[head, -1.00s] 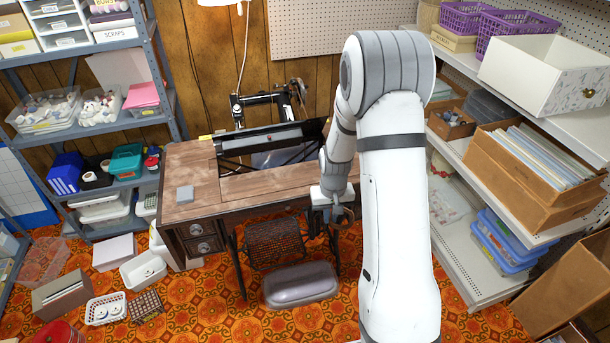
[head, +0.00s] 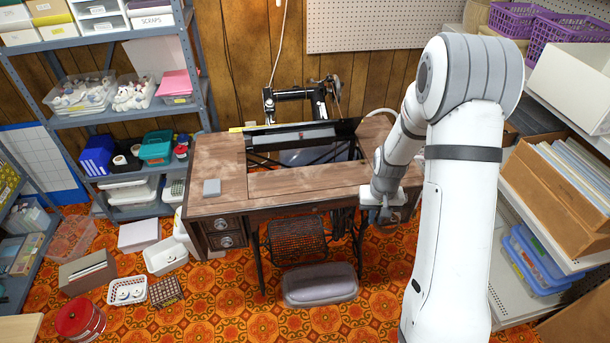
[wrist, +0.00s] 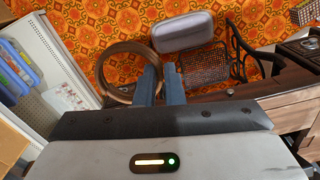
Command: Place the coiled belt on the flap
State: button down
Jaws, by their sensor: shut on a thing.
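The coiled belt (wrist: 106,72) is a brown ring in the wrist view. My gripper (wrist: 161,72) is shut on the ring's right edge, and the coil hangs out to the left over the floor. In the head view my gripper (head: 385,212) is at the right front edge of the sewing table, where the belt is hard to make out. The wooden table top (head: 320,181) has a left section, a front strip and a right section around an opening. I cannot tell which part is the flap.
A black sewing machine (head: 298,94) stands at the back of the table. A small grey block (head: 211,187) lies on the left top. Shelves stand left and right; the front strip is clear.

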aim_at(328, 177)
jog(key=i, duration=0.95)
jog(key=u, duration=0.05)
